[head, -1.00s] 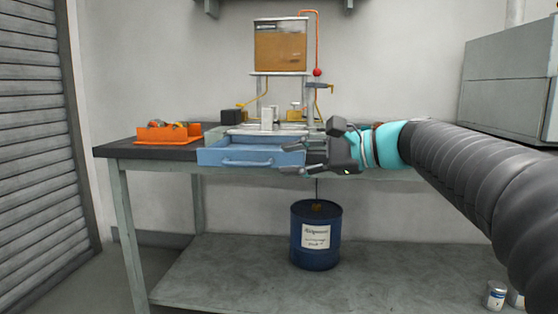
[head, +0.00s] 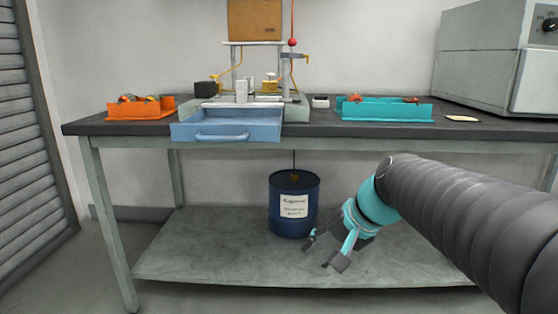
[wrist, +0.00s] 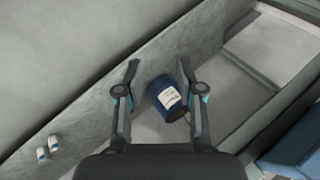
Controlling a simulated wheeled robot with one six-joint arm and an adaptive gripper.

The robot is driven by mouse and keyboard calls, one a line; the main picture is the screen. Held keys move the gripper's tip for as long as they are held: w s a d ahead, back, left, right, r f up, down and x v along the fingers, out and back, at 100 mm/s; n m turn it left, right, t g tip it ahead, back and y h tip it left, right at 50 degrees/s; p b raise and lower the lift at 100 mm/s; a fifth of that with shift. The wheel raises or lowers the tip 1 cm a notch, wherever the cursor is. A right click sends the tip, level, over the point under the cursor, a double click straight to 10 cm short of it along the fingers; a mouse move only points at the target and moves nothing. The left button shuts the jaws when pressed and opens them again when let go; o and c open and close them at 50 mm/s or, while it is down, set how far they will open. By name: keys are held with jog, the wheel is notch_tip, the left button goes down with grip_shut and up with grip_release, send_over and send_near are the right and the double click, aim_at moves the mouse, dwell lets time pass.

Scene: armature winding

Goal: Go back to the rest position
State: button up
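My gripper (head: 325,250) hangs low in front of the table in the head view, pointing down and to the left. Its two fingers are spread apart with nothing between them. In the wrist view the open gripper (wrist: 162,80) frames a blue drum (wrist: 168,98) that stands farther off. The blue drum (head: 293,204) shows in the head view on the lower shelf, to the left of my gripper and apart from it.
The table (head: 340,130) carries an orange bin (head: 141,109), a winding fixture (head: 240,97), a teal bin (head: 385,109) and a grey cabinet (head: 490,60). A blue drawer (head: 225,126) stands open at the front. The lower shelf (head: 205,250) has bare room.

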jog(key=s+d+n+h+p, duration=0.2)
jog(key=s+d+p, duration=0.1)
jog(key=s, duration=0.5)
jog(key=s+d+n+t+h+p, duration=0.1)
jog(key=s+d+n+h+p, duration=0.1)
jog(key=s, duration=0.6)
jog(key=shift+s+d+f+n+h+p, duration=0.2)
jog(key=shift+d+f+n+h+p, duration=0.35)
jog(key=shift+d, duration=0.8)
